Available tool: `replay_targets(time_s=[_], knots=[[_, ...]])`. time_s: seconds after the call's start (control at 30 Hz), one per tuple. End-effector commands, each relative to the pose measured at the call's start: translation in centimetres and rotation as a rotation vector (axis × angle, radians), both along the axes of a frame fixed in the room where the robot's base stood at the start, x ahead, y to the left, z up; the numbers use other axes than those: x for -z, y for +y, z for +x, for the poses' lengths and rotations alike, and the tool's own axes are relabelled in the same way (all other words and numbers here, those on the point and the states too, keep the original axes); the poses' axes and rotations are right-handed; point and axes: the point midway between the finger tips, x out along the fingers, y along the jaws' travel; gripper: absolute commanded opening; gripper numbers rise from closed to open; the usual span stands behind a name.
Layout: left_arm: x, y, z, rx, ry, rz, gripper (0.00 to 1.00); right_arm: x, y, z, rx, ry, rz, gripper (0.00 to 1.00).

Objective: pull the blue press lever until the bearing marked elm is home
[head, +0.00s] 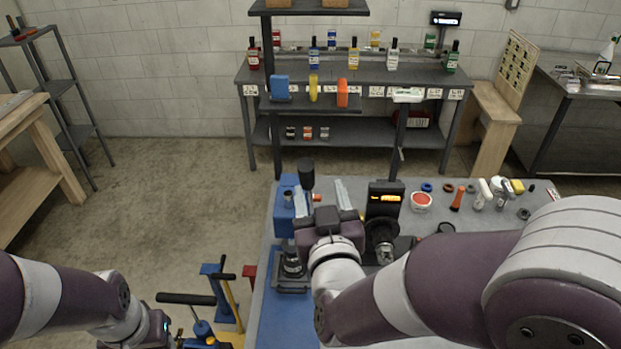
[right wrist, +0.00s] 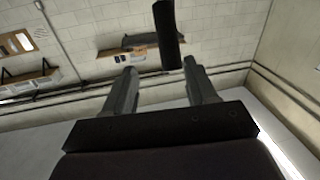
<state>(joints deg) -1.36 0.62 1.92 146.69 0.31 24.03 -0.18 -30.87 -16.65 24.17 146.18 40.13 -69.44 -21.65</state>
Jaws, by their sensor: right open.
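The blue press (head: 284,222) stands at the left edge of the grey-blue bench, partly covered by my right arm. Its lever ends in a black grip (head: 306,175), which also shows in the right wrist view (right wrist: 167,35). My right gripper (head: 320,190) is open, its two fingers pointing away from me. In the right wrist view the grip shows just beyond the fingertips, nearer the right finger; nothing is clasped. A grey metal part (head: 292,265) sits low at the press; I cannot read any mark on it or tell how deep a bearing sits. My left gripper is out of view.
A black device with an orange display (head: 385,198) stands right of the gripper. Small parts and a red-filled bowl (head: 421,202) lie farther right. A shelf table (head: 350,75) with bottles stands behind. A black T-handle (head: 186,299) is near my left arm.

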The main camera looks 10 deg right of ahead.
Motion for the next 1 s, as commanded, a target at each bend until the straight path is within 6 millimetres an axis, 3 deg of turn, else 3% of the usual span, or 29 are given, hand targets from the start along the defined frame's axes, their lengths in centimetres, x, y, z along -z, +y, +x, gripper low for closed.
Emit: replay_targets(time_s=[0.03,0.07,0.1,0.13,0.4,0.8,0.83,1.0], knots=[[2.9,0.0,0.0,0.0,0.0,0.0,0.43,1.6,-0.2,1.1,0.004,-0.004,0.002,0.57],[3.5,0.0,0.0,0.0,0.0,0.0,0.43,1.5,-0.3,1.6,0.005,-0.003,0.001,0.57],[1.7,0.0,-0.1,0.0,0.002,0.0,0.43,0.0,-0.4,2.6,0.004,0.003,-0.006,0.57],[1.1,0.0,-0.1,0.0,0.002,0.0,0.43,-0.3,-0.5,3.4,0.003,0.006,-0.007,0.57],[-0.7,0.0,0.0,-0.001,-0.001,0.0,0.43,-0.2,-0.9,8.0,-0.001,0.005,-0.005,0.57],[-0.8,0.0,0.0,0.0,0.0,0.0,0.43,0.1,-0.9,9.1,-0.003,0.003,-0.003,0.57],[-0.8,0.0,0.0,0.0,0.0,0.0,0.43,0.1,-0.9,9.1,-0.003,0.003,-0.003,0.54],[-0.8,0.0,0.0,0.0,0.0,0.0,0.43,0.1,-0.9,9.1,-0.004,0.003,-0.004,0.0]])
